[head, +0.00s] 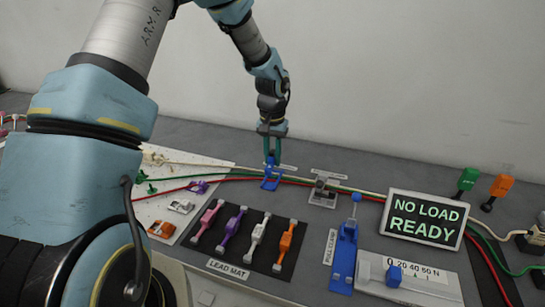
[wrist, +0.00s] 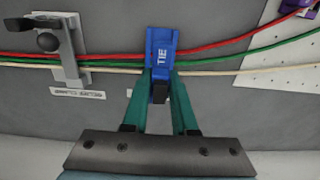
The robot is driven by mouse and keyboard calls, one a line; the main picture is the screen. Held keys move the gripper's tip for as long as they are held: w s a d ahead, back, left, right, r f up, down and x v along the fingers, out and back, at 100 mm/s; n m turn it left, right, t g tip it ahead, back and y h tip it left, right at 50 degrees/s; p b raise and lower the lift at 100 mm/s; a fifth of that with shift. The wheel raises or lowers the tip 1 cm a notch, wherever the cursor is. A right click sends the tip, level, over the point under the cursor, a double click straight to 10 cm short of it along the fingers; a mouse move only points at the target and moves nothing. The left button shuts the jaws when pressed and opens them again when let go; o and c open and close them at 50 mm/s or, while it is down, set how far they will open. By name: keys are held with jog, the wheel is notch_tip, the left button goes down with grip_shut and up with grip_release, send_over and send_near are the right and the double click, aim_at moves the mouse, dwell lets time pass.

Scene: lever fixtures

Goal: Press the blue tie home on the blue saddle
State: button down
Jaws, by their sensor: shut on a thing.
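My gripper (head: 272,154) points down at the cable run, its green fingers on either side of a blue piece. In the wrist view the fingers of my gripper (wrist: 161,78) close on the near part of the blue tie (wrist: 162,45), which is marked TIE. The tie lies across the red, green and white cables and hides them where they pass. In the head view a blue body (head: 270,184) shows right below the fingertips. I cannot tell the blue saddle apart from the tie there, nor whether the tie is fully seated.
A grey cable clamp (head: 324,190) stands to the right, also in the wrist view (wrist: 62,45). The lead mat (head: 285,262) holds several coloured pieces. A blue lever fixture (head: 345,250), a scale panel (head: 425,285) and a NO LOAD READY sign (head: 425,219) stand farther right.

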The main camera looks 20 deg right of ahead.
jog(key=shift+f, duration=0.15)
jog(key=shift+f+b, duration=0.5)
jog(key=shift+f, duration=0.1)
jog(key=shift+f, duration=0.2)
jog(key=shift+f+b, duration=0.35)
jog(key=shift+f, duration=0.05)
jog(key=shift+f+b, duration=0.3)
jog(key=shift+f, duration=0.15)
dwell(0.4)
jog(key=shift+f, duration=0.3)
jog(key=c, duration=0.6)
grip_release()
